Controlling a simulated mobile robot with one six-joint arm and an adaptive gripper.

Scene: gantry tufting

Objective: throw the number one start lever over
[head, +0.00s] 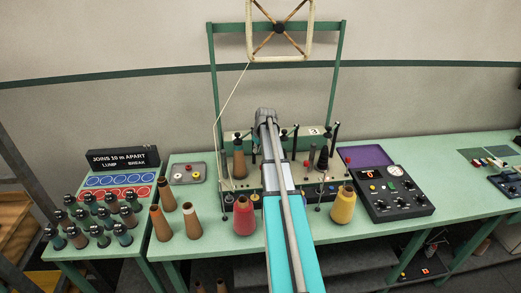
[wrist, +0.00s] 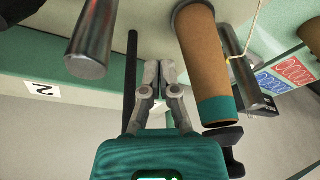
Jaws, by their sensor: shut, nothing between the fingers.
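My gripper (wrist: 158,72) is shut and empty in the wrist view, its two grey fingertips together. A dark upright rod (wrist: 131,75) stands just left of the fingers; I cannot tell whether it is a start lever or whether they touch. In the head view my arm reaches over the middle of the green winding machine (head: 230,187) and hides its centre and my fingertips. Dark rods stand at the machine's right side (head: 334,135). A "2" plate (wrist: 42,89) shows in the wrist view and a "3" plate (head: 313,131) in the head view. No number one lever can be told apart.
A brown cone with a green end (wrist: 207,70) is close right of the fingers, and a steel cylinder (wrist: 92,40) is at upper left. Red (head: 244,216) and yellow (head: 343,206) yarn cones stand before the machine. A black control box (head: 394,194) is at right.

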